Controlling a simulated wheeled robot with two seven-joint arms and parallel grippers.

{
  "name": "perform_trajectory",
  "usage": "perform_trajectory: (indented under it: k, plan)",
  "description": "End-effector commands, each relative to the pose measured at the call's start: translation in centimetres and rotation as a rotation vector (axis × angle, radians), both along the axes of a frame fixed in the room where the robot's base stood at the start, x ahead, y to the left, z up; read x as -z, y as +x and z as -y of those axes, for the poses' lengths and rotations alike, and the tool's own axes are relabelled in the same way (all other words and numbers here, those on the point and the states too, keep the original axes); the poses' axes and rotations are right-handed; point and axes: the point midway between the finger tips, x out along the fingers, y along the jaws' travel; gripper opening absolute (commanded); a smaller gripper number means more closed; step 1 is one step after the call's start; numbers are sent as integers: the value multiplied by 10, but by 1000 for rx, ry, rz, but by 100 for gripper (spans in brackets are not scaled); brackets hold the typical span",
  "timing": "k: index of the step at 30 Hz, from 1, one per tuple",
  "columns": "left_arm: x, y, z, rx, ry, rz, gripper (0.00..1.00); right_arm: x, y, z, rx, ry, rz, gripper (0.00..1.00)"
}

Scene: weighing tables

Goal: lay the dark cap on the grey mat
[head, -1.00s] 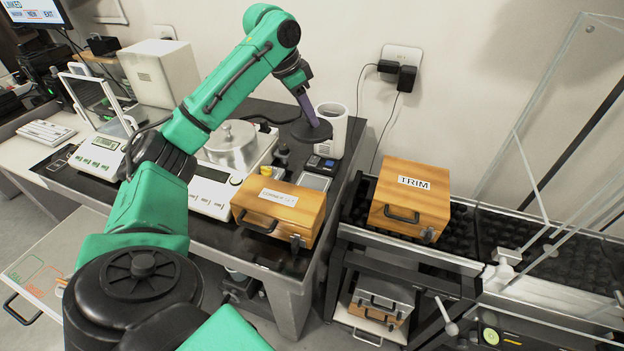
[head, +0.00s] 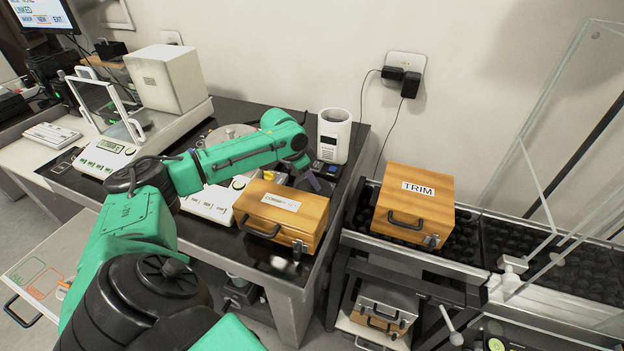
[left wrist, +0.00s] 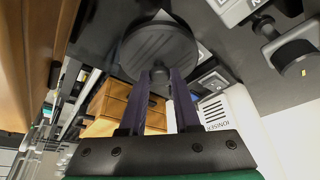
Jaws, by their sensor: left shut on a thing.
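My left gripper (head: 311,181) is low over the dark table, behind the wooden box marked COMBINE-like lettering. In the left wrist view its two purple fingers (left wrist: 160,78) are closed on the dark cap (left wrist: 158,48), a round, ridged dark-grey disc. The cap lies across the fingertips. In the head view the cap is hidden or too small to make out behind my arm and the box. I cannot make out the grey mat clearly in either view. My right gripper is not in view.
The wooden box (head: 282,212) stands close in front of my left gripper. A white cylindrical device (head: 333,136) stands just behind it. A balance (head: 210,203) is to the left, partly under my arm. The TRIM box (head: 413,205) sits on the right-hand conveyor.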

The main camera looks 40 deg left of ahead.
Motion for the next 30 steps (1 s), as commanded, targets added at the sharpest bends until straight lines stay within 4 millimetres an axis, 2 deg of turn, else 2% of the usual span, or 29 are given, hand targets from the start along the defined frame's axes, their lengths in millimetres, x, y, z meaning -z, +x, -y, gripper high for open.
perform_trajectory:
  k: [1, 2, 3, 4, 13, 16, 27, 30]
  plan:
    - [1, -1, 0, 1, 0, -4, 0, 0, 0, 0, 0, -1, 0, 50]
    - [2, -1, 0, 1, 0, -6, 38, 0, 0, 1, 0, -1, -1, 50]
    - [2, -1, 0, 1, 0, -6, 54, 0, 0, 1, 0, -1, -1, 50]
    - [2, -1, 0, 1, 0, -6, 61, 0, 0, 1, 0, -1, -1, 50]
    - [0, -1, 0, 1, 0, -4, 61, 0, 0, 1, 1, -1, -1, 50]
    - [-8, -4, -2, 0, 2, -2, 61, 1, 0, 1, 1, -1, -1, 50]
    - [-92, -35, -18, -2, 3, -3, 61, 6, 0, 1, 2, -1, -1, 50]
    - [-105, -40, -19, -1, 1, -3, 61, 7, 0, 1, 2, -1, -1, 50]
